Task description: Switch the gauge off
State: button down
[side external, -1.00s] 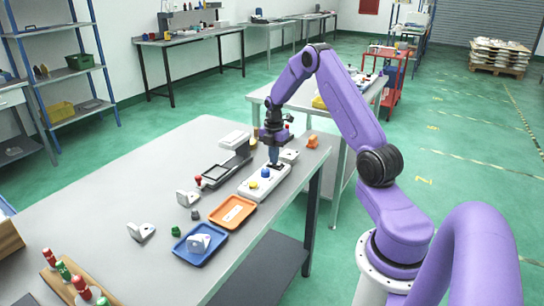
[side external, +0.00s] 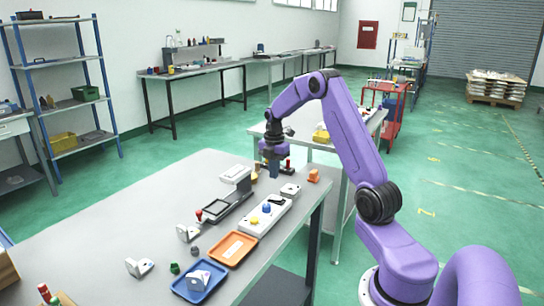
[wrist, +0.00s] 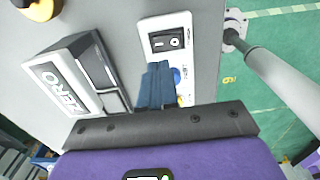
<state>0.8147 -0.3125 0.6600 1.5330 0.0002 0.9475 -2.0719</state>
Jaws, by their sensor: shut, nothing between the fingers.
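A white control box (side external: 257,221) lies on the bench with a black rocker switch (side external: 278,201), a blue button (side external: 267,208) and a yellow button (side external: 254,220). In the wrist view the rocker switch (wrist: 167,40) shows white markings; I cannot tell which side is pressed. The gauge (side external: 230,204) stands beside the box, with a dark tray-like part and a white head; its ZERO label (wrist: 60,87) shows in the wrist view. My gripper (side external: 275,182) is shut and empty, above the rocker end of the box. Its blue fingers (wrist: 155,88) hide part of the box.
An orange tray (side external: 232,248) and a blue tray (side external: 199,283) holding a white casting lie in front of the box. White castings (side external: 187,233) stand to the left. An orange block (side external: 313,176) is near the bench's right edge. The bench's left part is largely clear.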

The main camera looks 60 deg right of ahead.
notch_tip(320, 180, up, 6)
jog(key=shift+w+r, duration=0.15)
jog(key=shift+w, duration=0.3)
